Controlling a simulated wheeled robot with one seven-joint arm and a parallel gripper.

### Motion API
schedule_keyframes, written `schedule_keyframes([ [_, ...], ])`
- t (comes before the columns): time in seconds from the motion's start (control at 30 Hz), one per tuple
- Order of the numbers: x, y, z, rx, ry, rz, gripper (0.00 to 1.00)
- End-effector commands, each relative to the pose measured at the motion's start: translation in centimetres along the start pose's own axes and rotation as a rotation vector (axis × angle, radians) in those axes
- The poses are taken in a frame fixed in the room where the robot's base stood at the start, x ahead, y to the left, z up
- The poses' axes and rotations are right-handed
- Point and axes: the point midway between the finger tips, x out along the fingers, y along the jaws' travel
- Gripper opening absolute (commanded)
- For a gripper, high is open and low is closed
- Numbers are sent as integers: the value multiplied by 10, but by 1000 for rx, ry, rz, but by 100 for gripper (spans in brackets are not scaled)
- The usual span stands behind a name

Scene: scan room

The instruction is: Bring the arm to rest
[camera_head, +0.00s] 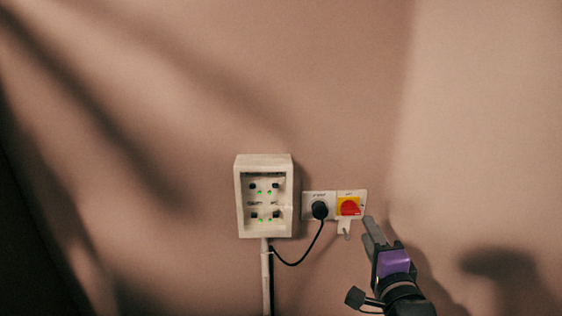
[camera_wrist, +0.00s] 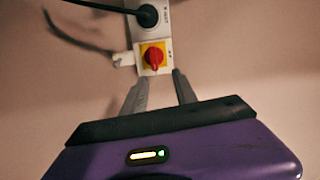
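My gripper (camera_head: 371,226), with a purple body and grey fingers, is at the lower right of the head view, just right of and below the switch plate. In the wrist view my gripper (camera_wrist: 160,76) has its two fingers apart with nothing between them. A red rotary knob (camera_head: 349,208) on a yellow square sits on a white wall plate. The knob also shows in the wrist view (camera_wrist: 154,58), just beyond the fingertips. The fingers look clear of the knob; whether a fingertip touches the plate's edge, I cannot tell.
A black plug (camera_head: 320,210) with a black cable (camera_head: 301,258) sits left of the knob. A cream wall box (camera_head: 240,211) with green lights stands further left, above a pale conduit (camera_head: 265,270). A white tag (camera_head: 344,227) hangs under the knob. The right wall (camera_head: 480,120) is bare.

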Motion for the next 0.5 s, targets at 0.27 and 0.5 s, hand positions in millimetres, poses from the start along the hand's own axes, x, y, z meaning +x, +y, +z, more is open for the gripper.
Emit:
schedule_keyframes([
  [0.27, -29, -36, 5, -405, 35, -164, 35],
  [0.5, -85, -16, 9, -778, 50, -223, 35],
])
